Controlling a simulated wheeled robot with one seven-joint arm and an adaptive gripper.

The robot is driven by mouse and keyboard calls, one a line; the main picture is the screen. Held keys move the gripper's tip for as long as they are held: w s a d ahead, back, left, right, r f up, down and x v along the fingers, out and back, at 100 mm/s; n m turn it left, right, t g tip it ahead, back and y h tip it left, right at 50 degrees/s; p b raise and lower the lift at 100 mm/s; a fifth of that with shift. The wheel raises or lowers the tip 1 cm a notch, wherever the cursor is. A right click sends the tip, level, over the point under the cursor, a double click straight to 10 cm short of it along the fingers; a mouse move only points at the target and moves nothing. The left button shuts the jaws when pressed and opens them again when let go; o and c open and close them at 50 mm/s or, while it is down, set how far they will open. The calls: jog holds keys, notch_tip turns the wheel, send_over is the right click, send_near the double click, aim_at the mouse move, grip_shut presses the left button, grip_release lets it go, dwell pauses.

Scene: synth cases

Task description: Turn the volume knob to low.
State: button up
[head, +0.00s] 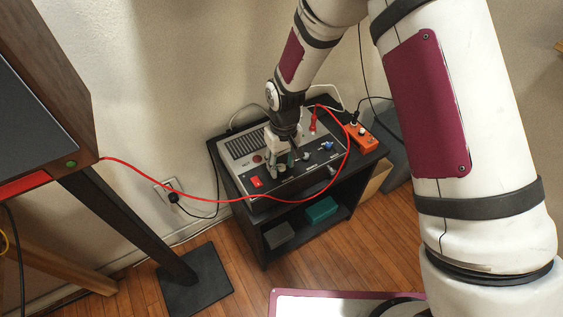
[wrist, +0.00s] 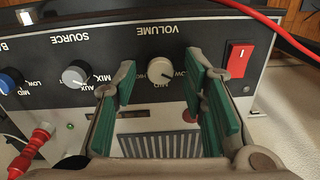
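The volume knob (wrist: 161,70) is a small pale round knob under the upside-down word VOLUME on the dark panel of the amplifier (head: 243,150). LOW is printed to its right and MID beside its lower edge in the wrist view; I cannot read its pointer surely. My gripper (wrist: 160,78) is open, with a green-padded finger on each side of the knob and gaps visible between them. In the head view my gripper (head: 279,158) is down at the panel and hides the volume knob.
Beside it are the grey source knob (wrist: 75,76), a blue knob (wrist: 11,82) and a red rocker switch (wrist: 239,56). A red cable (head: 210,199) loops across the amplifier. An orange box (head: 360,138) sits right on the black cabinet (head: 262,232).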

notch_tip(320, 180, up, 12)
jog(key=shift+d, duration=0.2)
dwell(0.5)
jog(key=shift+w, duration=0.1)
notch_tip(320, 180, up, 12)
jog(key=f+m+t+p, duration=0.1)
jog(key=p, duration=0.1)
send_over(283, 165)
jog(key=s+d, duration=0.3)
jog(key=d, duration=0.3)
jog(key=s+d+r+m+t+p, duration=0.1)
jog(key=s+d+r+m+p, duration=0.1)
jog(key=s+d+r, duration=0.6)
jog(key=s+d+r+m+p, duration=0.1)
jog(key=s+d+r, duration=0.1)
jog(key=s+r, duration=0.2)
jog(key=s+d+r+m+t+p, duration=0.1)
jog(key=s+d+r+p, duration=0.1)
jog(key=s, duration=0.6)
jog(key=s+d+r+m+t+p, duration=0.1)
jog(key=s+d+r+p, duration=0.1)
jog(key=s+d+r, duration=0.2)
notch_tip(283, 165, up, 2)
jog(key=shift+s, duration=1.25)
